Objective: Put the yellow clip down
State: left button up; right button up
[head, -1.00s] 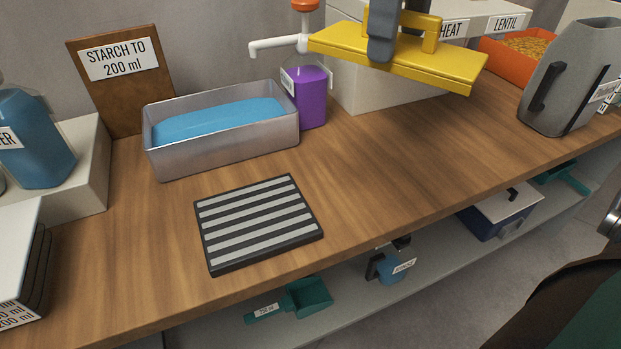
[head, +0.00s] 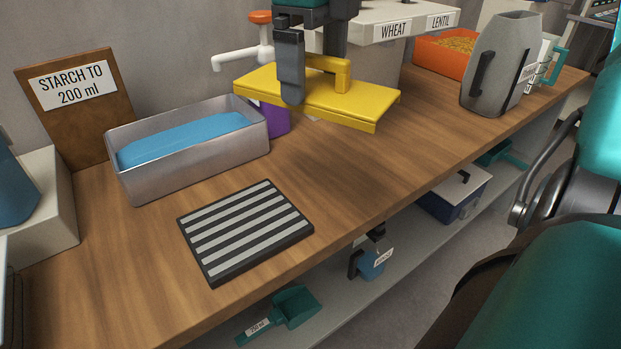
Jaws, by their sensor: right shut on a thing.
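The yellow clip (head: 358,107) is a flat yellow slab with a raised handle on top. In the head view it is above the back middle of the wooden counter, in front of the label shelf. My right gripper (head: 312,78) comes down from above and is shut on its handle. A soft shadow lies on the counter below the clip, and it looks held clear of the wood. The clip partly hides a purple bottle (head: 272,118) with a white pump spout. My left gripper is not in view.
A metal tray of blue liquid (head: 195,171) stands left of the clip. A black-and-grey striped mat (head: 246,231) lies in front. A grey jug (head: 503,67) and orange bin (head: 437,57) stand right. The counter (head: 350,178) between mat and jug is bare.

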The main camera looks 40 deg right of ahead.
notch_tip(320, 180, down, 17)
jog(key=b, duration=0.4)
jog(key=shift+f, duration=0.1)
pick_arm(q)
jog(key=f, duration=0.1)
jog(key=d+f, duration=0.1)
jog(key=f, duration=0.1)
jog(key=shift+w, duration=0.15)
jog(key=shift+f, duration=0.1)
pick_arm(e)
jog(key=shift+f+b, duration=0.3)
jog(key=shift+b, duration=0.2)
jog(key=o, duration=0.7)
jog(key=shift+c, duration=0.2)
jog(key=shift+o, duration=0.3)
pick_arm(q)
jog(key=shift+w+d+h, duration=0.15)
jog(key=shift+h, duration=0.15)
